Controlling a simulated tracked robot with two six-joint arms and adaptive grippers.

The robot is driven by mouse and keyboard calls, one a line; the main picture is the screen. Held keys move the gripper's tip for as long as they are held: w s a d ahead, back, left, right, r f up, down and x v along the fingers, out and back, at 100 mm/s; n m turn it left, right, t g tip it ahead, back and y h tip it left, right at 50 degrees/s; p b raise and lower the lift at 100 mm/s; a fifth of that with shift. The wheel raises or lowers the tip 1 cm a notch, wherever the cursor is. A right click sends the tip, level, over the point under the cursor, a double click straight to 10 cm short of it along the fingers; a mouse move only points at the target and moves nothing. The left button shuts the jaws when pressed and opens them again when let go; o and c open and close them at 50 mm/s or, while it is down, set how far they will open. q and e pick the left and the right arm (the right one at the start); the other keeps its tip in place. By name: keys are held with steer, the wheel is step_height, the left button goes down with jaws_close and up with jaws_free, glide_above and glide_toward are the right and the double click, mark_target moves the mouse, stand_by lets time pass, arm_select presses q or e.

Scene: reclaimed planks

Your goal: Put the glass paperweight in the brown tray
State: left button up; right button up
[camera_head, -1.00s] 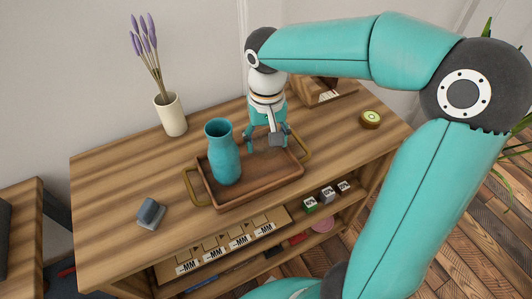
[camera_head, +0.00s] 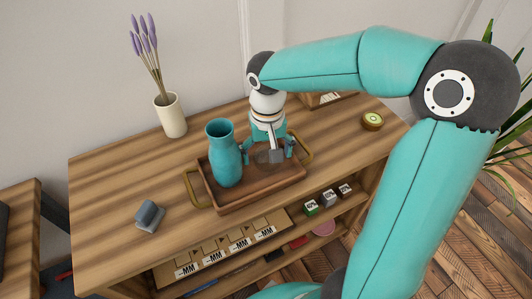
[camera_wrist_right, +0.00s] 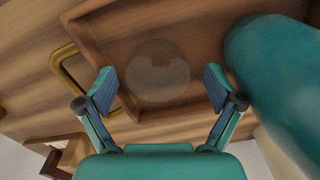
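The glass paperweight (camera_wrist_right: 158,70) is a clear, round shape in the right wrist view. It lies on the floor of the brown tray (camera_wrist_right: 95,30), between and slightly beyond my right fingertips. My right gripper (camera_wrist_right: 158,88) is open, with a gap between each finger and the glass. In the head view the right gripper (camera_head: 268,153) is low over the right half of the brown tray (camera_head: 262,194), pointing down. I cannot make out the paperweight there. My left gripper is not in view.
A teal vase (camera_head: 225,160) stands in the tray's left half, close beside the right gripper. The tray has brass handles (camera_head: 192,190). A cream vase with lavender (camera_head: 171,115), a grey-blue object (camera_head: 149,214) and a kiwi-like round item (camera_head: 372,121) stand on the wooden top.

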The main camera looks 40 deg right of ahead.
mark_target(267, 156)
steer(key=shift+r, duration=0.25)
step_height(267, 156, up, 12)
steer(key=p, duration=0.2)
steer(key=shift+p, duration=0.4)
steer(key=shift+f, duration=0.1)
